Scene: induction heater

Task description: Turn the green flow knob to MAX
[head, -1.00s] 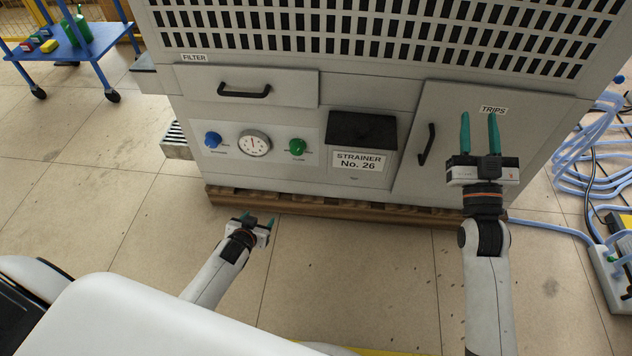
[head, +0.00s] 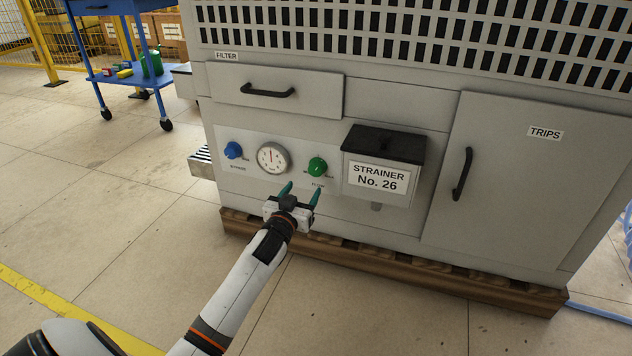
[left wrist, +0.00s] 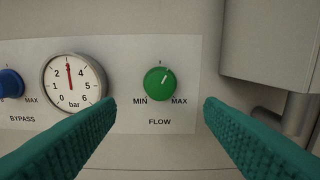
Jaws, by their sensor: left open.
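The green flow knob (head: 317,167) is on the front panel of the heater, right of the gauge. In the left wrist view the knob (left wrist: 160,83) sits above the word FLOW, between the MIN and MAX marks. Its white pointer line is tilted up and a little to the right. My left gripper (head: 301,192) is open and empty, just below the knob in the head view. Its teal fingers stand to either side of the knob in the left wrist view (left wrist: 160,110), apart from it. My right gripper is out of view.
A pressure gauge (head: 272,158) and the blue bypass knob (head: 233,150) are left of the green knob. The strainer box (head: 382,165) juts out close on its right, with a pipe (left wrist: 290,115) below it. A wooden pallet (head: 400,265) lies under the heater.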

